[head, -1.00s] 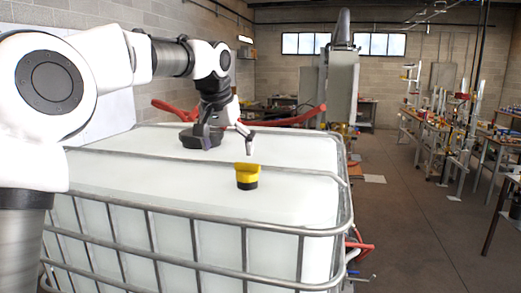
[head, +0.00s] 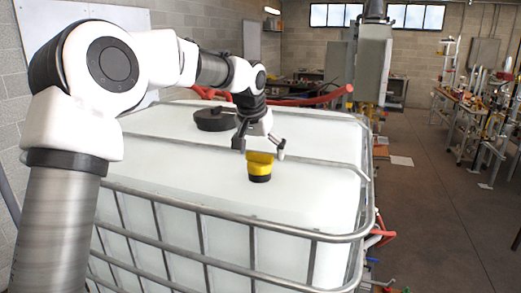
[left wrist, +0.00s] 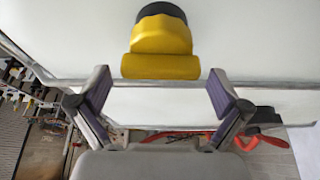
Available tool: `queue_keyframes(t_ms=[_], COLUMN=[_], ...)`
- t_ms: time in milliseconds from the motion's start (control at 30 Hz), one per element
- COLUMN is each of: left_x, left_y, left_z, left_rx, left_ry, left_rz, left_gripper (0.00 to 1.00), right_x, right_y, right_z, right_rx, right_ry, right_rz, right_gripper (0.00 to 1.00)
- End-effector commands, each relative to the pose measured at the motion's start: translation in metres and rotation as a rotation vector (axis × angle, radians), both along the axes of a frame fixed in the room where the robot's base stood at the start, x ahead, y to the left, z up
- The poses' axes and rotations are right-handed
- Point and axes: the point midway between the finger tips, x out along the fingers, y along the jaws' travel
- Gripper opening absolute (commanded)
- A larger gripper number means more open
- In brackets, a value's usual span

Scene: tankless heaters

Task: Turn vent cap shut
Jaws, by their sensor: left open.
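The vent cap (head: 260,158) is yellow on a black base and stands upright on top of the white tank. It shows large at the top of the left wrist view (left wrist: 163,42), with its flat yellow grip toward my gripper. My left gripper (head: 260,149) is open and empty, its fingers to either side of the cap's yellow grip in the head view. In the left wrist view the purple-padded fingers (left wrist: 160,92) are spread wider than the grip, which lies just beyond their tips. Contact is not visible. My right gripper is not in view.
The white tank (head: 190,160) sits in a grey metal cage (head: 210,212) whose bar crosses the top near the cap. A large black lid (head: 213,119) lies behind it to the left. Red hose (head: 310,100) runs behind. Cluttered workbenches (head: 475,115) stand far right.

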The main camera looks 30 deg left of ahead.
Motion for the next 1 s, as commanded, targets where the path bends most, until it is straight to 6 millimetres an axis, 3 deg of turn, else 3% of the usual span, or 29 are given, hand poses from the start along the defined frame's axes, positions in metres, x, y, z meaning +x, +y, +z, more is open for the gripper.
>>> queue_keyframes(t_ms=[67,200,233,733,1000], left_x=[-0.0001,-0.0001,-0.0002,-0.0003,-0.0005], left_y=[-0.0001,-0.0001,-0.0001,0.0001,0.0007], left_z=[0.0007,0.0008,0.0008,-0.0014,-0.0019], left_rx=[0.0,0.0,0.0,-0.001,-0.003], left_ry=[-0.001,-0.001,0.0,0.003,0.003], left_rz=[0.0,0.0,0.0,-0.021,-0.135], left_gripper=[0.96,0.47,0.43,0.43,0.43], right_x=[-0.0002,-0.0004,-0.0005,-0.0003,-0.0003], right_y=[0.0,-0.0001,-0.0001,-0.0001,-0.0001], right_z=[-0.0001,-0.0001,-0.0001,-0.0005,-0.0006], right_rx=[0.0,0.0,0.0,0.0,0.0], right_ry=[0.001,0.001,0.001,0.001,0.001], right_rz=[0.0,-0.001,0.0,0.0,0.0], right_gripper=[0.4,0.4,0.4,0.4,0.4])
